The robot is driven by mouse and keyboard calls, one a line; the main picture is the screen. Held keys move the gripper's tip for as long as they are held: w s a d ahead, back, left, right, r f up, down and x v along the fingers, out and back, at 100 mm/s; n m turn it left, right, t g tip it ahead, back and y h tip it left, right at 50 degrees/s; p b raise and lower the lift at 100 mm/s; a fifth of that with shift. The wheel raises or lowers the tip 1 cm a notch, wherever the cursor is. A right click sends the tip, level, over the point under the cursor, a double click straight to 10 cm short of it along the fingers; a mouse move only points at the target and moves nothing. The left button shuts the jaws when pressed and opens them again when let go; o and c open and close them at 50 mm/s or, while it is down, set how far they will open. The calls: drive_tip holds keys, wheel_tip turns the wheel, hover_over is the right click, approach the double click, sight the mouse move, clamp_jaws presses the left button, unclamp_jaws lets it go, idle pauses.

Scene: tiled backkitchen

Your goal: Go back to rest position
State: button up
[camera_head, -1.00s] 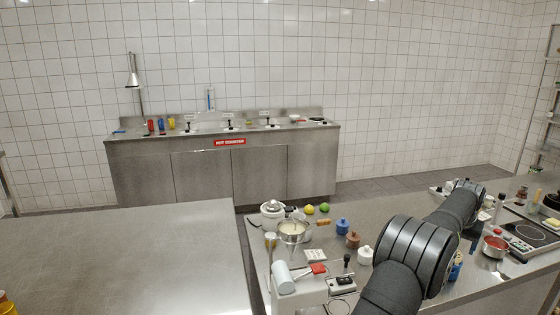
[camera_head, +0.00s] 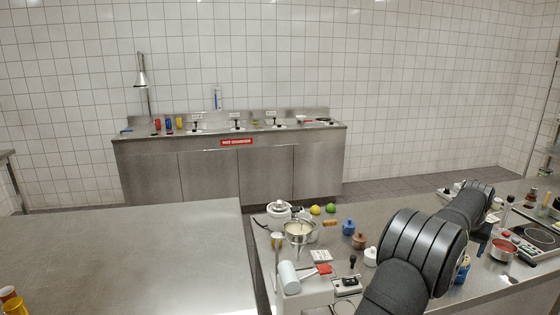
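My black arm (camera_head: 420,255) rises from the bottom right and reaches away over the right-hand counter. Its far joint (camera_head: 478,195) is near the counter's back edge. My gripper is not visible; the arm's far end is hidden behind its own links, so I cannot see whether it holds anything.
The steel counter (camera_head: 400,213) under my arm is crowded: a white pot (camera_head: 279,214), funnel (camera_head: 298,230), blue jar (camera_head: 348,227), brown jar (camera_head: 359,241), and red pan (camera_head: 502,250). The left steel table (camera_head: 130,250) is mostly bare. A sink cabinet (camera_head: 235,175) stands at the back wall.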

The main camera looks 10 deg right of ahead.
drive_tip(key=v, duration=0.7)
drive_tip(key=x, duration=1.1)
drive_tip(key=shift+f, duration=0.35)
wheel_tip(320, 180, up, 4)
drive_tip(key=shift+f, duration=0.1)
drive_tip(key=s+r, duration=1.1)
drive_tip(key=r, duration=0.1)
drive_tip(key=w+a, duration=2.5)
drive_tip(key=a, duration=0.3)
drive_tip(key=shift+a+r+n, duration=0.2)
drive_tip(key=shift+r+n, duration=0.05)
drive_tip(key=shift+n, duration=0.05)
